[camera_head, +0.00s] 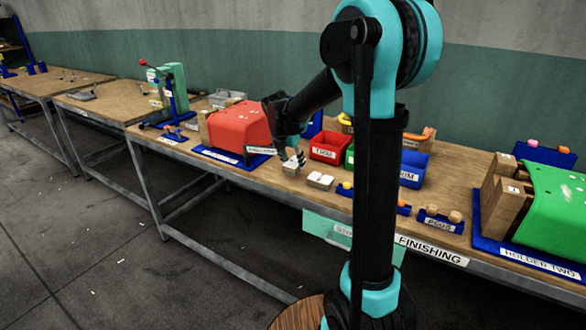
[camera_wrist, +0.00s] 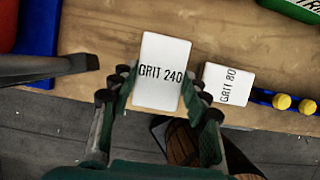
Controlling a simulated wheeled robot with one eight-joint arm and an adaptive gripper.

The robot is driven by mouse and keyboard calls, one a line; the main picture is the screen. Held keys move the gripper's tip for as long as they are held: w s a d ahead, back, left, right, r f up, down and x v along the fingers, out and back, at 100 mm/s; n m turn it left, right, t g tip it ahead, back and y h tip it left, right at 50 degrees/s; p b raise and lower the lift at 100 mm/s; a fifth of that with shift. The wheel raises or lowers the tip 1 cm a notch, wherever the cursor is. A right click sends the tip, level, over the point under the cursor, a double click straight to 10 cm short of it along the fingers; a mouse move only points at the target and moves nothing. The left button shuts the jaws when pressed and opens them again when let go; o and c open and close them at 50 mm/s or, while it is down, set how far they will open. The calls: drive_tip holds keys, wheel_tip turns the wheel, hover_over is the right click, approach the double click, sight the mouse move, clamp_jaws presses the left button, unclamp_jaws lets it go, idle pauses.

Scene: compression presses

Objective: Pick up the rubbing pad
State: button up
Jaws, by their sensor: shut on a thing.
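A white rubbing pad marked GRIT 240 (camera_wrist: 163,62) sits between the two fingers of my gripper (camera_wrist: 165,88) in the wrist view. The fingers are shut on its sides. In the head view my gripper (camera_head: 293,158) is low at the front of the finishing table, with the held pad (camera_head: 290,169) just under it. I cannot tell whether the pad touches the table. A second white pad marked GRIT 80 (camera_wrist: 228,83) lies close beside it on the right; it also shows in the head view (camera_head: 320,181).
A red cover (camera_head: 240,126) on a blue holder stands left of my gripper. A red bin (camera_head: 328,147) and blue bin (camera_head: 413,170) stand behind. A dark bar (camera_wrist: 45,67) reaches in at the wrist view's left. The table's front edge is near.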

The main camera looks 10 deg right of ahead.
sight(293, 163)
wheel_tip(293, 163, up, 17)
drive_tip(key=shift+f, duration=0.15)
